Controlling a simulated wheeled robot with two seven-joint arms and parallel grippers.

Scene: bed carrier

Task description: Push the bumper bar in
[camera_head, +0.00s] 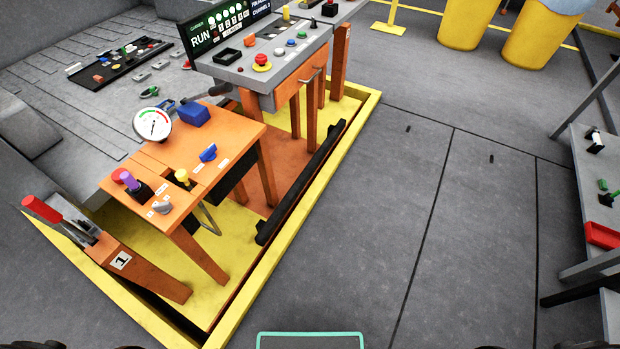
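The bumper bar (302,184) is a long black bar low along the right side of the yellow-edged platform (283,241). It runs slantwise from near the orange table's right leg up to the grey console's front leg. It stands on the orange floor strip just inside the yellow rim, with a narrow gap to that rim. Nothing touches the bar from the outside. Neither of my grippers can be made out.
An orange table (228,138) with a gauge (152,123) and knobs, and a grey console (262,68) with a red button, stand on the platform. A red lever (42,209) is at left. Open grey floor (400,230) lies right of the platform; a grey bench (590,180) stands far right.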

